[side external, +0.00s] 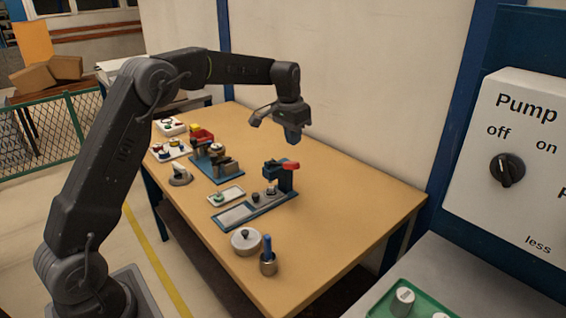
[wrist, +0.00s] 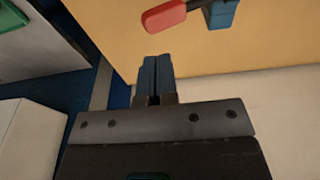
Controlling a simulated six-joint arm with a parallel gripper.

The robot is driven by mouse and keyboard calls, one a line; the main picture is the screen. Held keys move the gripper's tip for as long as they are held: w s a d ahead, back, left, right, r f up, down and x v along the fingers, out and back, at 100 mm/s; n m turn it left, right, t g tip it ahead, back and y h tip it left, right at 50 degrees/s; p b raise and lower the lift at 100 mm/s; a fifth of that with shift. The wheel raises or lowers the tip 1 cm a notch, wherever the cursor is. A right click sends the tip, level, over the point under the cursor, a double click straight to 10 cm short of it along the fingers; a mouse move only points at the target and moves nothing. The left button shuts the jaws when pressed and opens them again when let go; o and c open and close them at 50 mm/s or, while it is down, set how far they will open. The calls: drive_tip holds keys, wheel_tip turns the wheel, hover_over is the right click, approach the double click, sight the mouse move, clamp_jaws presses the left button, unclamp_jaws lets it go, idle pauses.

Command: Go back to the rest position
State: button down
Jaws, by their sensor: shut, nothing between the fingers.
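My gripper (side external: 293,134) hangs in the air above the far side of the wooden table, pointing down. In the wrist view its two blue fingers (wrist: 155,78) are together with nothing between them. A blue press-like fixture with a red handle (side external: 291,165) stands on the table below and in front of my gripper, apart from it. The red handle also shows at the top of the wrist view (wrist: 164,15).
The wooden table (side external: 345,195) holds a lidded pot (side external: 245,241), a cup with a blue-handled tool (side external: 267,262), and several small parts and trays at the back left. A pump panel (side external: 520,150) and a green tray (side external: 380,306) are at right. The table's right part is clear.

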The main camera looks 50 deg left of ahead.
drive_tip(key=s+d+r+t, duration=0.1)
drive_tip(key=s+d+r, duration=0.4)
drive_tip(key=s, duration=0.4)
drive_tip(key=s+d+r+t, duration=0.1)
drive_tip(key=s+d+r, duration=0.35)
drive_tip(key=s, duration=0.35)
drive_tip(key=s+d+f+t, duration=0.1)
drive_tip(key=s+d+f, duration=0.1)
drive_tip(key=s, duration=0.7)
drive_tip(key=s+d+f, duration=0.1)
drive_tip(key=s+f, duration=0.1)
drive_tip(key=s, duration=0.6)
drive_tip(key=shift+s+d+f+t, duration=0.35)
drive_tip(key=shift+d+f+t, duration=0.05)
